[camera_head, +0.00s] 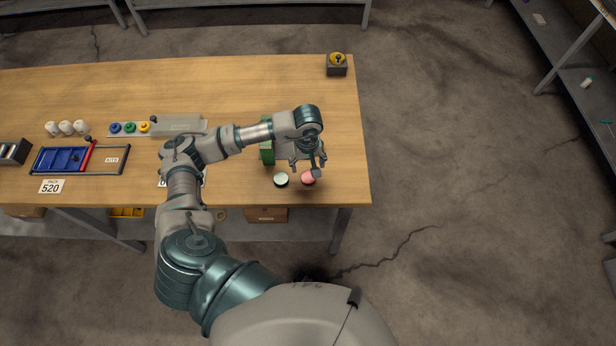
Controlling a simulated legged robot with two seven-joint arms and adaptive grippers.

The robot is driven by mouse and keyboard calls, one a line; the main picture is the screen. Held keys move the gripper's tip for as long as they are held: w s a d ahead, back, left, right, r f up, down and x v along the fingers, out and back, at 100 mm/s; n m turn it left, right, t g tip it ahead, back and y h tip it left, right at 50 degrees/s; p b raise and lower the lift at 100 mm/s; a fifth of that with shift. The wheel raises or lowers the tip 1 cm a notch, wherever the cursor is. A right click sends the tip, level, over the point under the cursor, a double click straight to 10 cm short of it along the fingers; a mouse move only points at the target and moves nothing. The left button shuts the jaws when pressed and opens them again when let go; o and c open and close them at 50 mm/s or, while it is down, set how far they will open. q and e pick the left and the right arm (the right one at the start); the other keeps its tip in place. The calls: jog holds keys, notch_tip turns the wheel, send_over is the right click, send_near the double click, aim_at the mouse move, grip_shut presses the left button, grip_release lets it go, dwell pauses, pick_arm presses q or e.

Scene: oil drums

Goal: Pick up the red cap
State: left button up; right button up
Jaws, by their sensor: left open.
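The red cap (308,178) looks pinkish-red and round, and lies near the front right corner of the wooden table (230,85). My left gripper (307,168) is open and hangs right above the red cap, with a fingertip covering part of it. I cannot tell whether the fingers touch the cap. A pale green-white cap (281,180) with a dark rim lies just left of the red one. My right gripper is not in view.
A green object (267,153) stands behind the caps, partly hidden by my arm. A blue tray (60,160), white items (67,128) and a rack with coloured knobs (130,128) lie left. Shelves (560,60) stand right.

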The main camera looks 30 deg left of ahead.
aim_at(308, 176)
pick_arm(q)
jog(key=f, duration=0.4)
jog(key=shift+s+d+p, duration=0.1)
jog(key=shift+s+p, duration=0.15)
jog(key=shift+p, duration=0.15)
jog(key=shift+d+f, duration=0.15)
jog(key=shift+f, duration=0.3)
jog(key=c, duration=0.8)
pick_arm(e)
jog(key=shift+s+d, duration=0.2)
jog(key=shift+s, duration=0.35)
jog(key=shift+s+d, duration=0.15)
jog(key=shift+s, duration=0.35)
